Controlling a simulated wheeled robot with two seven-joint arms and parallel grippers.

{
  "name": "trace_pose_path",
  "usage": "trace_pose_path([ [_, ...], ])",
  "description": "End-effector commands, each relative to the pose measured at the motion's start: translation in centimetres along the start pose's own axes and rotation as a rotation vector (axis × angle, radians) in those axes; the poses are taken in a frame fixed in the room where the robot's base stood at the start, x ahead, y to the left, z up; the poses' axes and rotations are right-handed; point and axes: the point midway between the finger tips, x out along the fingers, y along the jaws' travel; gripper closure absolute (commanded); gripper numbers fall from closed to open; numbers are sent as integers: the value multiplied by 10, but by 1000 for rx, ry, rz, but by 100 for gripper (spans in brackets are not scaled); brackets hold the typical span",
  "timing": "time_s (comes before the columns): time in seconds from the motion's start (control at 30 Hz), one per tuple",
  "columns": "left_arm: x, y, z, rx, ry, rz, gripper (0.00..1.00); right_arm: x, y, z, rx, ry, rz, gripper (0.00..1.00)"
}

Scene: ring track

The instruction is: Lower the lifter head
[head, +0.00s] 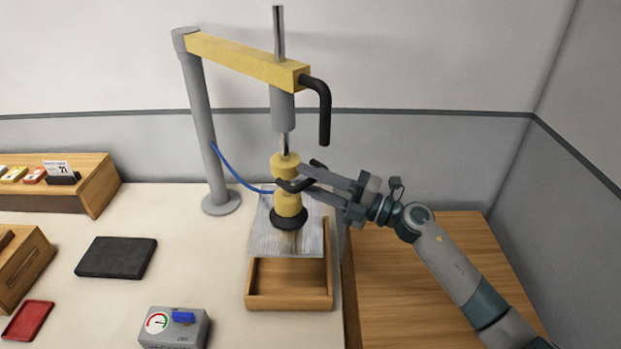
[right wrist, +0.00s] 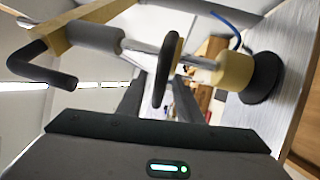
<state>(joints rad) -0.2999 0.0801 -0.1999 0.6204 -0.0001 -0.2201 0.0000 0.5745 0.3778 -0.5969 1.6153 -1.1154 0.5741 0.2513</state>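The lifter head is a yellow cylinder (head: 287,203) with a black suction cup (head: 289,219) at its bottom and a black handle (head: 294,186) at its side. It hangs upright from the grey tube under the yellow boom (head: 245,60). The cup is at or just above a grey metal plate (head: 270,240); I cannot tell if they touch. My right gripper (head: 303,180) reaches in from the right at the handle. In the right wrist view its fingers stand apart, with the black handle (right wrist: 168,70) between their tips. My left gripper is out of view.
The plate lies over the back of a wooden tray (head: 290,303). A grey post (head: 202,140) carries the boom, with a blue hose beside it. A gauge box (head: 175,328) with a blue switch stands in front. A black pad (head: 116,257) lies left. A wooden surface is at right.

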Motion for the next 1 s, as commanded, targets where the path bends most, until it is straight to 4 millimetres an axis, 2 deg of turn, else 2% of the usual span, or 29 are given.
trace_pose_path([
  [0.13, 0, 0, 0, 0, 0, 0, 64, 0, 0, 0, 0, 0, 0, 68],
  [0.17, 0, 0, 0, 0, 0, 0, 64, 0, 0, 0, 0, 0, 0, 72],
  [0.27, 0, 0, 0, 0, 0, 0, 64, 0, 0, 0, 0, 0, 0, 96],
  [0.3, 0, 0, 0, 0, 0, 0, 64, 0, 0, 0, 0, 0, 0, 100],
  [0.57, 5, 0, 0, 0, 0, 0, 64, -1, -6, -1, 0, 0, -1, 100],
  [1.0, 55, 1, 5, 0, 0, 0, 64, -13, -72, -6, 2, 2, -4, 100],
])
